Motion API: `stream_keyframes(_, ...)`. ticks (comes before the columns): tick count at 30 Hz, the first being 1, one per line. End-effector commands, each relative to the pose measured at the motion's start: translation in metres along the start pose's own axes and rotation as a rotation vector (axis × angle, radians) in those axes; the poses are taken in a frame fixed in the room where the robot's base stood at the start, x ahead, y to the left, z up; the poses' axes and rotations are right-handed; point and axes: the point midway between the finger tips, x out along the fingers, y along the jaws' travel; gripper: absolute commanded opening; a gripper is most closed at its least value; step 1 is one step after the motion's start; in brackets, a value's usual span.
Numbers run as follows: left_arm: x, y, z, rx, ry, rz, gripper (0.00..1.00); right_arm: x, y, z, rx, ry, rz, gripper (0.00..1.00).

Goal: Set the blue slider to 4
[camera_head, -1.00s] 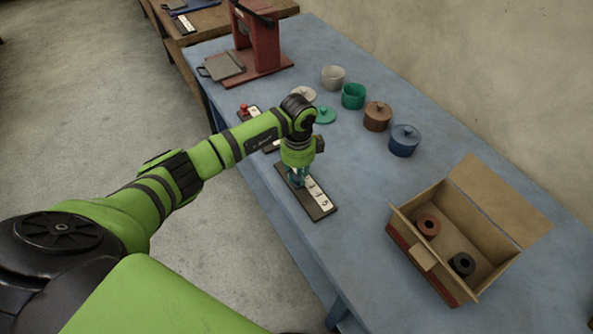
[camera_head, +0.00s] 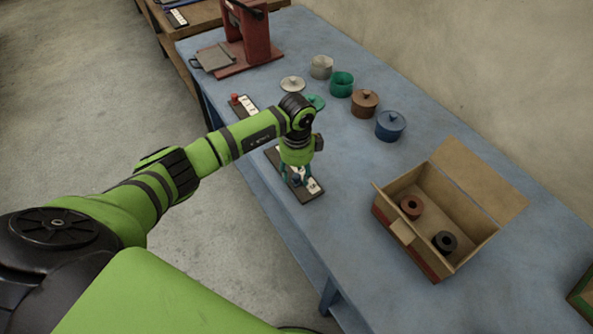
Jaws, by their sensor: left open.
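The blue slider's dark track (camera_head: 309,198) lies on the blue table, with a white number strip along it. My left gripper (camera_head: 298,181) points down over the near part of this track and is open. A small blue knob (camera_head: 297,180) shows between its fingertips, partly covered by them; I cannot tell whether they touch it. Only the near end of the number strip (camera_head: 315,187) shows clear of the gripper, and the digits are too small to read surely. My right gripper is not in view.
A red-knobbed slider track (camera_head: 241,101) lies farther back. An open cardboard box (camera_head: 383,212) with two rolls is at right. A red press (camera_head: 245,35) stands at the far end.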

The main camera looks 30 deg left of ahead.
Motion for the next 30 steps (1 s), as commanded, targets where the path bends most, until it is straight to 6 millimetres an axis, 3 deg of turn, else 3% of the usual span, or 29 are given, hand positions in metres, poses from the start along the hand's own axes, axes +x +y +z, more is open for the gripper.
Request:
stream_keyframes(5, -0.019, -0.001, 0.000, 0.000, 0.001, -0.004, 0.48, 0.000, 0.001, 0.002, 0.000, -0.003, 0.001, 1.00)
stream_keyframes(18, -0.106, -0.001, -0.001, 0.000, 0.001, -0.006, 0.48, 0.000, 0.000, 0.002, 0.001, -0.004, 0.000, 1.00)
stream_keyframes(24, -0.120, 0.000, 0.000, -0.001, 0.000, -0.003, 0.48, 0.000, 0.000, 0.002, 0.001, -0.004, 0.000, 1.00)
stream_keyframes(30, -0.121, 0.000, 0.000, -0.001, -0.001, -0.002, 0.48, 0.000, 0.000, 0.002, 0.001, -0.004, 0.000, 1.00)
